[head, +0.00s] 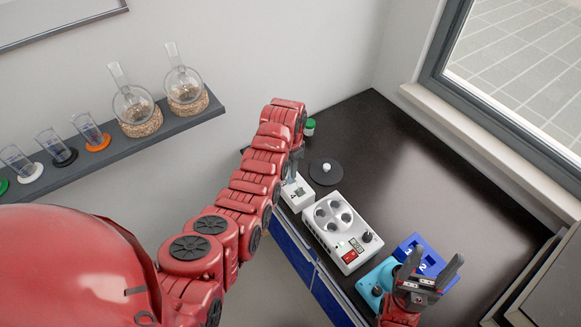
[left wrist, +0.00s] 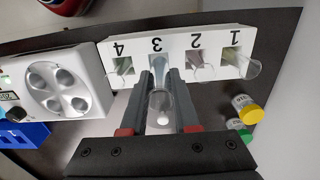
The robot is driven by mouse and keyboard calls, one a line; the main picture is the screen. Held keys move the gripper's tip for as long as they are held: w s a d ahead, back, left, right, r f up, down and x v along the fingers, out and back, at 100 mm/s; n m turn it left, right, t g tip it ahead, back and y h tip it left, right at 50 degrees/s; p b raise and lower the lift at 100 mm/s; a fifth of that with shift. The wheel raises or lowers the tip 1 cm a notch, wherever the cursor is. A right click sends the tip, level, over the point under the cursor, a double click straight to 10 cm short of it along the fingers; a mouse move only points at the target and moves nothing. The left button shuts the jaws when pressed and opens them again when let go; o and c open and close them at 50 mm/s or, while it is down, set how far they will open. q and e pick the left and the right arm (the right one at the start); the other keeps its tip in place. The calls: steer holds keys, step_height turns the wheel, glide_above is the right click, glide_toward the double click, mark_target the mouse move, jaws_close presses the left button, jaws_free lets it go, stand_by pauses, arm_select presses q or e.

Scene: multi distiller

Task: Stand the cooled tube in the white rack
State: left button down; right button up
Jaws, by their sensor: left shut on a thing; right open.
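The white rack (left wrist: 222,62) has slots numbered 1 to 4; it also shows in the head view (head: 296,193), partly hidden by my left arm. My left gripper (left wrist: 160,78) is shut on a clear tube (left wrist: 160,104) with a small white spot inside. The tube lines up with slot 3 in the left wrist view; how deep it sits cannot be told. Other clear tubes show at slots 1 (left wrist: 252,67) and 2 (left wrist: 202,72), and one seems to be at slot 4. My right gripper (head: 430,268) is open and empty above the counter's front.
A white device with round wells (head: 341,229) stands beside the rack, then a blue block (head: 428,256) and a cyan device (head: 372,283). A dark disc (head: 326,173) lies behind. Yellow-capped (left wrist: 250,112) and green-capped jars are near slot 1. The counter's right side (head: 440,180) is clear.

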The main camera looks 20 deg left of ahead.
arm_select(q)
steer(key=shift+f+b, duration=1.1)
steer(key=shift+f, duration=0.8)
steer(key=c, duration=0.6)
jaws_free()
steer(key=shift+r, duration=0.1)
steer(key=shift+r+p, duration=1.05)
steer(key=shift+r, duration=2.45)
